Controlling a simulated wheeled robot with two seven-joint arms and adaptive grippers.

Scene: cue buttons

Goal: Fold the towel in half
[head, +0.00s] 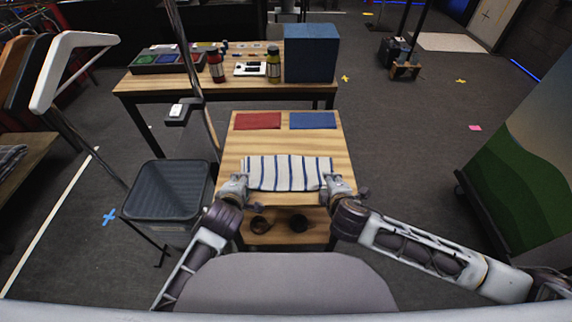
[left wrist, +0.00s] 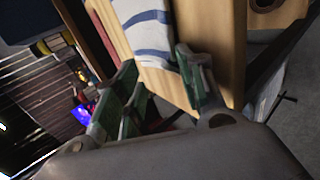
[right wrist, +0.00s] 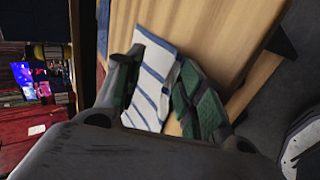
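A white towel with dark blue stripes (head: 288,173) lies flat and spread out on the light wooden table (head: 285,142). My left gripper (head: 238,186) is at the towel's near left corner. In the left wrist view its fingers (left wrist: 160,66) are apart, with the towel's edge (left wrist: 148,28) close to one finger. My right gripper (head: 333,186) is at the near right corner. In the right wrist view its fingers (right wrist: 160,65) stand apart on either side of the towel's corner (right wrist: 150,85). I cannot tell whether the fingers touch the cloth.
A red pad (head: 257,121) and a blue pad (head: 312,121) lie beyond the towel. Behind stands another table with a blue box (head: 311,53) and bottles (head: 273,64). A dark bin (head: 167,188) stands left. Dark round items (head: 298,223) sit on a lower shelf.

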